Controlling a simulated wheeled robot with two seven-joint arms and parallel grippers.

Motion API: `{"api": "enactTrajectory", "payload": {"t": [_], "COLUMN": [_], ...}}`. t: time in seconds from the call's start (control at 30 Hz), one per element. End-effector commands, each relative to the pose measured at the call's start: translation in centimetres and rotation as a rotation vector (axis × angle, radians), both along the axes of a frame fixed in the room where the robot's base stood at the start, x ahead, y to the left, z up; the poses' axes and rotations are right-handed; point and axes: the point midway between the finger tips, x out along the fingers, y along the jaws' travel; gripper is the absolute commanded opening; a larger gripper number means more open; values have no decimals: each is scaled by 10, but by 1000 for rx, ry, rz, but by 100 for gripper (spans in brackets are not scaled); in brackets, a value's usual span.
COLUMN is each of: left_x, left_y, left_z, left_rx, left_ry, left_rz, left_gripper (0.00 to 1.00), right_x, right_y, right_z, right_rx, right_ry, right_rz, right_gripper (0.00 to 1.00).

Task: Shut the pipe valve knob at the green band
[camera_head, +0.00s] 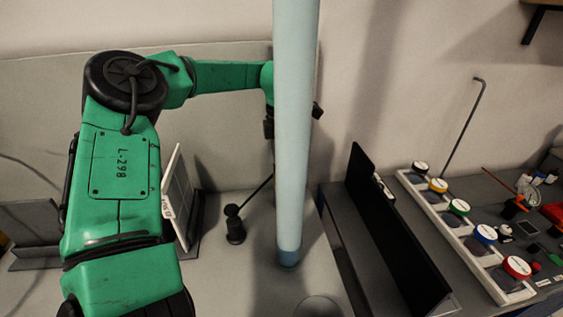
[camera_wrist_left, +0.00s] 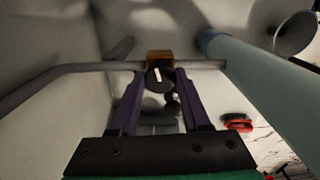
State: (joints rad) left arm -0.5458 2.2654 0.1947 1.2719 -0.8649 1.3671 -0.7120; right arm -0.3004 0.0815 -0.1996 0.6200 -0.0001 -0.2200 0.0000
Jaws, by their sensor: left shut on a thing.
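The valve knob (camera_wrist_left: 155,84) is small, round and black, with a white pointer mark close to upright in the left wrist view. It sits in front of an orange-brown block (camera_wrist_left: 159,57) on a thin grey pipe (camera_wrist_left: 85,68). My left gripper (camera_wrist_left: 161,78) is shut on the knob, with one purple finger on each side. In the head view its jaws and the knob are hidden behind a thick pale-blue post (camera_head: 295,120). I cannot make out a green band on the thin pipe. My right gripper is in neither view.
The post stands close beside my left wrist. A dark upright panel (camera_head: 400,240) stands left of the rail.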

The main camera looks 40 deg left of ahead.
Motion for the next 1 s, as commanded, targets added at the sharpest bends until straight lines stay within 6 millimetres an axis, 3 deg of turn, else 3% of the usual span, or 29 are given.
{"api": "enactTrajectory", "payload": {"t": [0.4, 0.97, 1.0], "left_x": [2, 2, 2], "left_y": [0, 0, 0], "left_z": [3, 3, 3], "left_rx": [1, 2, 2], "left_ry": [-11, -11, -11], "left_rz": [-214, -246, -246], "left_gripper": [0, 0, 58], "right_x": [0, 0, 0], "right_y": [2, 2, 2], "right_z": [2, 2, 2], "right_rx": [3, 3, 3], "right_ry": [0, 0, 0], "right_rz": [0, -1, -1], "right_gripper": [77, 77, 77]}}
